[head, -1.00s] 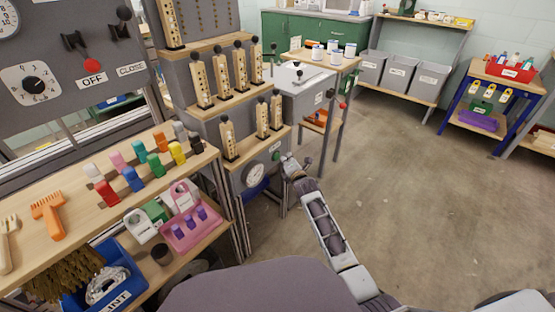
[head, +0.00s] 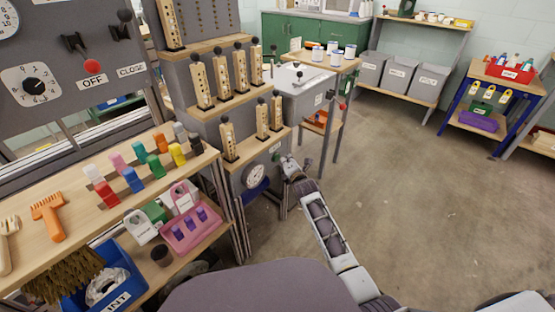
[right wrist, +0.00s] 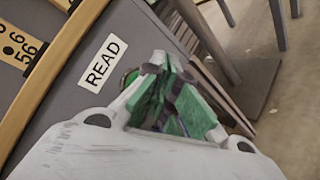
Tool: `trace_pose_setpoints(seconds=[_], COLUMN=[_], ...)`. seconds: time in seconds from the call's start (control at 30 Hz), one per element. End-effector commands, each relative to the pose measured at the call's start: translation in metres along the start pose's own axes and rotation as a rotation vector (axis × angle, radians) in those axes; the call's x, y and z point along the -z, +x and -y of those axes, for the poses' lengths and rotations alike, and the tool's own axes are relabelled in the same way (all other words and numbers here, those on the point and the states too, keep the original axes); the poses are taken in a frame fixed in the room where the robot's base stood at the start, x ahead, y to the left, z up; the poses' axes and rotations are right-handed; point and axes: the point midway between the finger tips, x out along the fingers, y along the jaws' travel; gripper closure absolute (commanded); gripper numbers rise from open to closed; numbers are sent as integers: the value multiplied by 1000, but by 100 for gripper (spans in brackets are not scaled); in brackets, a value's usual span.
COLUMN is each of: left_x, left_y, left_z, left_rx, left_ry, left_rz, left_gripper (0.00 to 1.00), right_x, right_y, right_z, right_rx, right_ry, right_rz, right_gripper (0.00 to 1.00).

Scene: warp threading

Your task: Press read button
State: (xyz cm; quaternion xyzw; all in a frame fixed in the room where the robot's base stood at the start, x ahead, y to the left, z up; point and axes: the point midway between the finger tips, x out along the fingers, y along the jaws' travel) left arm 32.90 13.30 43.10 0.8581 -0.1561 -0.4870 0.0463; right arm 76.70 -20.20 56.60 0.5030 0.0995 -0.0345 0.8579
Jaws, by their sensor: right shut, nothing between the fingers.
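The white READ label (right wrist: 103,65) is on a grey panel in the right wrist view, and shows small in the head view (head: 275,147). My right gripper (right wrist: 165,68) is shut and empty, its green-padded fingers close in front of the panel beside the label. A small rounded green edge (right wrist: 130,77) shows behind the left finger; it may be the read button, mostly hidden. In the head view my right gripper (head: 284,161) is at the right of the round gauge (head: 255,176), just below the label. Contact cannot be told. My left gripper is not in view.
Wooden ledges with upright numbered wooden blocks (head: 262,118) stand above the panel. A grey box bench (head: 300,95) is behind it. A shelf with coloured pegs and a pink tray (head: 192,232) is at the left. The floor (head: 420,210) to the right is clear.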

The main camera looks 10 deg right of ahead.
Motion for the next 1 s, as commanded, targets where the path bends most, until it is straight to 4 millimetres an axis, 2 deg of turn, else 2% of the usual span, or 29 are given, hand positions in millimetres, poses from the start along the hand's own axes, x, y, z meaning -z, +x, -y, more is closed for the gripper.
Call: trace_pose_setpoints(seconds=[1.0], left_x=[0], left_y=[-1], left_z=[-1], left_rx=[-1], left_ry=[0], left_rz=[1], left_gripper=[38], right_x=[4], right_y=[7], right_z=[-4], right_rx=[0], right_ry=[0], right_rz=[0], right_gripper=[100])
